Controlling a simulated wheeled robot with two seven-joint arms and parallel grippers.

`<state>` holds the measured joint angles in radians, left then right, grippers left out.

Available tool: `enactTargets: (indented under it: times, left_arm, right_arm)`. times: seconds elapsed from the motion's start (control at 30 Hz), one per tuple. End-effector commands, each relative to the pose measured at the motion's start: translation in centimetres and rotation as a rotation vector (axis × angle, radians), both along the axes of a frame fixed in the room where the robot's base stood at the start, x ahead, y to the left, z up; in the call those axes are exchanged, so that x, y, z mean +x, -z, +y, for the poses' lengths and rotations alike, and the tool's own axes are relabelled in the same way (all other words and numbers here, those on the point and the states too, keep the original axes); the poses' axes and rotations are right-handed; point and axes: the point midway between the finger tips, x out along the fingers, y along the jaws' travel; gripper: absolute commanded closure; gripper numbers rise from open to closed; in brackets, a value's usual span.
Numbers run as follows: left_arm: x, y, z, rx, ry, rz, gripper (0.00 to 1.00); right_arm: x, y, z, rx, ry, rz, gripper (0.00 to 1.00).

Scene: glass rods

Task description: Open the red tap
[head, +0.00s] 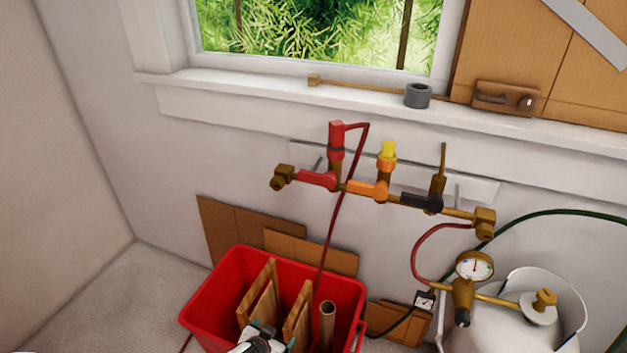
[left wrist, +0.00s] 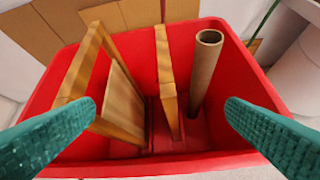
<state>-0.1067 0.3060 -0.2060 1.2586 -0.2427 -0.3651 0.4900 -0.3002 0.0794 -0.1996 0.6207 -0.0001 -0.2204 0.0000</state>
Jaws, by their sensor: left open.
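The red tap (head: 318,179) is the leftmost on a brass pipe fixed to the wall under the window. Its red lever lies along the pipe, and a red cylindrical fitting (head: 336,140) with a red hose stands up beside it. My left gripper (head: 272,338) is at the bottom of the head view, over the front of the red crate (head: 207,303), well below and apart from the tap. In the left wrist view my left gripper (left wrist: 161,106) has its teal fingers wide apart with nothing gripped; the tap is not in that view. My right gripper is not in view.
An orange tap (head: 367,189) and a black tap (head: 420,202) sit to the right on the same pipe. The crate holds wooden frames (left wrist: 120,98) and a cardboard tube (left wrist: 204,75). A white gas cylinder (head: 500,325) with a gauge stands at right. Hoses hang near the taps.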

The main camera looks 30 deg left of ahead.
Motion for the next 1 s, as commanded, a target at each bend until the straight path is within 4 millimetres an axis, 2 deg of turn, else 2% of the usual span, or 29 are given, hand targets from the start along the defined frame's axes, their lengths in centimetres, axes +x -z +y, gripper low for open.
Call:
enactTargets:
  times: [0.03,0.07,0.1,0.17,0.2,0.3,0.4,0.5,0.67,1.0]
  left_arm:
    - [4.0,-4.8,0.5,0.003,-0.005,-0.113,0.05]
    - [5.8,-7.6,0.7,-0.001,-0.011,-0.177,0.05]
    - [8.0,-11.6,0.8,-0.008,-0.016,-0.260,0.05]
    - [10.5,-17.4,0.7,-0.022,-0.021,-0.381,0.05]
    - [11.7,-21.1,0.5,-0.033,-0.022,-0.454,0.05]
    - [13.2,-28.9,-0.2,-0.064,-0.019,-0.611,0.05]
    - [13.4,-34.1,-0.8,-0.090,-0.011,-0.716,0.05]
    - [13.4,-36.7,-1.2,-0.108,-0.009,-0.767,0.05]
    - [14.5,-37.5,-1.2,-0.112,-0.008,-0.782,0.05]
    - [21.2,-37.5,-0.7,-0.112,-0.010,-0.781,0.05]
  right_arm:
    - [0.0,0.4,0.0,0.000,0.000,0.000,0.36]
    - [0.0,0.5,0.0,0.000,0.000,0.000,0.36]
    - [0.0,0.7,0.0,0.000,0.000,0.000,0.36]
    - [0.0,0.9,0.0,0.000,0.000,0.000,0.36]
    - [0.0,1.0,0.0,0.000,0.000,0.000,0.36]
    - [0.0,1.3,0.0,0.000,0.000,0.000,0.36]
    - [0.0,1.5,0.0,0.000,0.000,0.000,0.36]
    - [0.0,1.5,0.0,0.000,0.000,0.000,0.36]
    - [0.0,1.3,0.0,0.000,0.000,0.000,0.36]
    - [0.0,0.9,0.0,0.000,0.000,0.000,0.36]
